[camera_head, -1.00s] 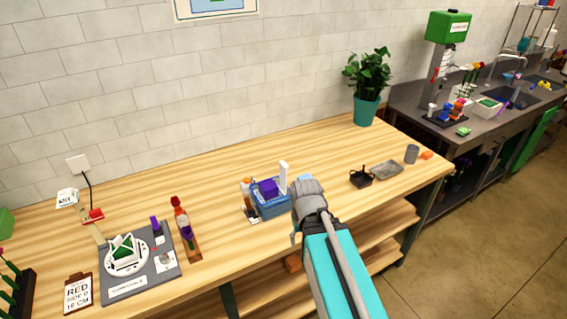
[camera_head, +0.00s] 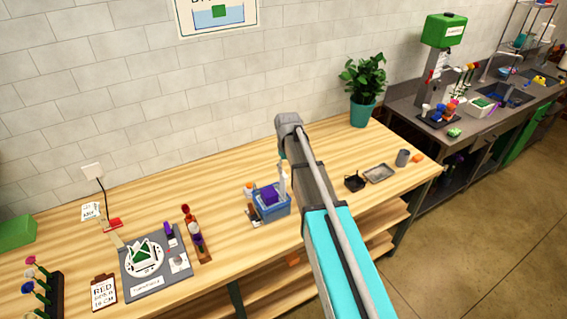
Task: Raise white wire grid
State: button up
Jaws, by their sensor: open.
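A blue bin (camera_head: 272,213) stands near the middle of the wooden bench, with a purple block (camera_head: 269,195) in its top. A narrow white upright piece (camera_head: 283,180) rises at the bin's right back side. I cannot tell whether it belongs to a white wire grid; no grid mesh can be made out at this size. My arm reaches up from the lower right, and its grey elbow is above and behind the bin in the picture. My gripper cannot be made out; the arm seems to hide it.
Left of the bin are a small wooden rack (camera_head: 196,240) and a grey board (camera_head: 155,285) with a white round dish. Right of my arm are a black caddy (camera_head: 354,182), a grey tray (camera_head: 379,174), a grey cup (camera_head: 402,158) and a potted plant (camera_head: 363,112). Bare bench lies behind the bin.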

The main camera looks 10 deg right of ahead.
notch_tip(320, 180, up, 5)
jog(key=p, duration=0.4)
send_over(284, 173)
jog(key=shift+a+f+n+b, duration=0.1)
jog(key=shift+n+b, duration=0.2)
jog(key=shift+n, duration=0.1)
jog(key=shift+s+f, duration=0.1)
jog(key=shift+f, duration=0.1)
notch_tip(284, 173, down, 13)
jog(key=b, duration=1.3)
jog(key=shift+f+b, duration=0.2)
jog(key=shift+b, duration=0.2)
grip_shut()
